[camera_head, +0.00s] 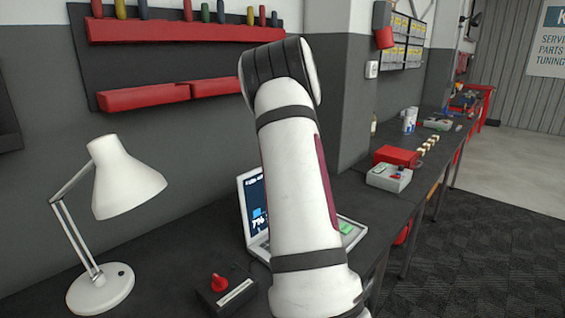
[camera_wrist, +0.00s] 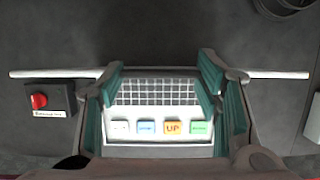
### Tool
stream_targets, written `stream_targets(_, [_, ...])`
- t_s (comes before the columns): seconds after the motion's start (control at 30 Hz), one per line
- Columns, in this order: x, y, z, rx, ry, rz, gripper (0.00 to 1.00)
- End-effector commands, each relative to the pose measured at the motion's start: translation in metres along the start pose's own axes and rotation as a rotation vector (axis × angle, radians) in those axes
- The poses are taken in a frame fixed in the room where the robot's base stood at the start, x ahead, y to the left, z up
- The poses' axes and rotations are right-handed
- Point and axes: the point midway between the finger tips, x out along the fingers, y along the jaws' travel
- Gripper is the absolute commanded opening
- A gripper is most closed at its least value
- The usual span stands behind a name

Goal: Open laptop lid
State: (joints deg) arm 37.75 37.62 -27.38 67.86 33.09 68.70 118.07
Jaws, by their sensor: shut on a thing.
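The laptop stands on the dark workbench. In the head view, its lid (camera_head: 251,196) is raised with a lit screen, and a corner of its base (camera_head: 351,226) shows; my arm hides much of both. In the wrist view, the keyboard (camera_wrist: 165,92) and a row of coloured labels, one reading "UP", lie between my fingers. A thin pale bar (camera_wrist: 282,75), apparently the lid edge-on, runs across behind the fingers. My gripper (camera_wrist: 163,66) has green pads set apart at the laptop and is shut on the lid; the exact contact is unclear. The head view hides my gripper.
A black box with a red knob (camera_head: 219,284) stands left of the laptop; it also shows in the wrist view (camera_wrist: 40,101). A white lamp (camera_head: 125,180) is further left. A grey box (camera_head: 389,177) and red case (camera_head: 397,156) stand along the bench to the right.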

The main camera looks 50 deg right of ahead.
Motion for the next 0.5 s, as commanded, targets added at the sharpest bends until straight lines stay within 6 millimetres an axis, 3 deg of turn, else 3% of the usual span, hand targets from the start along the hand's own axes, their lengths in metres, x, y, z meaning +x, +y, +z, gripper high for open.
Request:
stream_targets(0.03, [0.015,0.002,0.005,0.000,0.009,0.008,0.08])
stream_targets(0.5, [0.027,0.002,0.025,0.003,0.011,0.012,0.08])
